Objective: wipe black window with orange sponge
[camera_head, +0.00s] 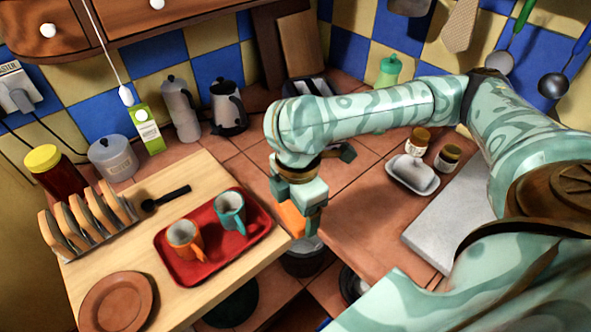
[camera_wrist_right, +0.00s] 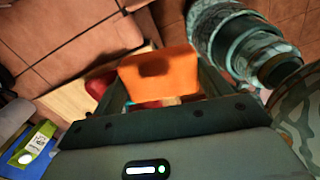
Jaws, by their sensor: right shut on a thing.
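The orange sponge (camera_head: 291,220) is held in my right gripper (camera_head: 303,205), over the corner where the counter meets the wooden board, at the right of the red tray. The sponge also shows in the right wrist view (camera_wrist_right: 160,75), with the gripper's fingers at its two sides. The gripper hides part of the sponge in the head view. I see no black window in either view. My left gripper is not in view.
A red tray (camera_head: 180,277) holds an orange mug (camera_head: 186,243) and a teal mug (camera_head: 230,214) on the wooden board (camera_head: 92,258). A toast rack (camera_head: 92,222) and a brown plate (camera_head: 118,303) are at left. A butter dish (camera_head: 413,177) is at right. The counter's middle is fairly clear.

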